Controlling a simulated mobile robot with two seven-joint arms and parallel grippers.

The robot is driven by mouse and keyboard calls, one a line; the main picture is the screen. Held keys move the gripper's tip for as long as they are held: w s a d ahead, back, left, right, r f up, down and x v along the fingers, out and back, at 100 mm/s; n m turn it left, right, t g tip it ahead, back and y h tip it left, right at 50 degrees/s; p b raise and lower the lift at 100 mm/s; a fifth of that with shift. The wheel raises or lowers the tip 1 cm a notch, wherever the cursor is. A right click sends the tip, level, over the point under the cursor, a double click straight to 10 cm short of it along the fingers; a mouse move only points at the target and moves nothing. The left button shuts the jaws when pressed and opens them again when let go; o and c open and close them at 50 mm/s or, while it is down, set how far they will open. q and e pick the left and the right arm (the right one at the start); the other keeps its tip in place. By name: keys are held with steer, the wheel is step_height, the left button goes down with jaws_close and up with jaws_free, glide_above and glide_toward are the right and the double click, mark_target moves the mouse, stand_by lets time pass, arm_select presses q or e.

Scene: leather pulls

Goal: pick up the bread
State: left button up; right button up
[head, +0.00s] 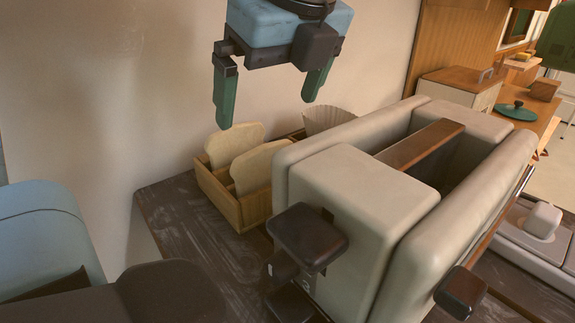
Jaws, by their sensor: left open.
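Two slices of pale bread stand upright in a small wooden box (222,199) on the dark counter. The rear slice (234,145) leans at the back left, and the front slice (259,168) is nearer the toaster. My left gripper (268,112) has a blue body and two green fingers. It hangs above the box with its fingers spread wide and nothing between them. The lower parts of both slices are hidden by the box. My right gripper is not seen.
A large cream toaster (362,205) with dark knobs stands right beside the box. A pleated paper filter (329,118) is behind it. The wall is close behind the box. A green lid (516,111) lies on a farther counter.

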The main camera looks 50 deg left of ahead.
mark_target(264, 147)
arm_select(q)
steer(key=shift+w+a+f, duration=0.1)
steer(key=shift+w+f, duration=0.1)
steer(key=shift+f, duration=0.1)
steer(key=shift+p+x, duration=0.45)
steer(key=shift+x, duration=3.35)
steer(key=shift+d, duration=0.25)
steer(key=c, duration=0.9)
steer(key=shift+c, duration=0.2)
